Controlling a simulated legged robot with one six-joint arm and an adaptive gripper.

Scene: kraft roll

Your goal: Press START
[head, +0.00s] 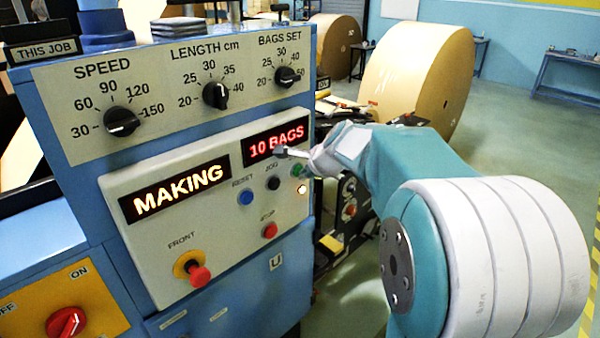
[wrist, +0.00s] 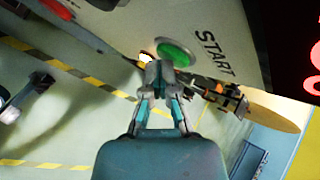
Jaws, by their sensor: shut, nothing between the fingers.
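The green START button (wrist: 176,52) sits on the pale panel in the wrist view, with the word START beside it. In the head view the green button (head: 298,170) is small and partly hidden by my gripper (head: 284,151). My gripper (wrist: 160,72) is shut and empty. In the wrist view its fingertips overlap the lower edge of the button; I cannot tell whether they touch it. The left display (head: 178,191) reads MAKING and the right display (head: 275,143) reads 10 BAGS.
A blue RESET button (head: 246,197), a black JOG button (head: 273,183) and a red STOP button (head: 269,230) are close by. A lit lamp (head: 302,189) is below START. A red FRONT mushroom button (head: 200,276) is lower left. A large kraft roll (head: 415,75) stands behind.

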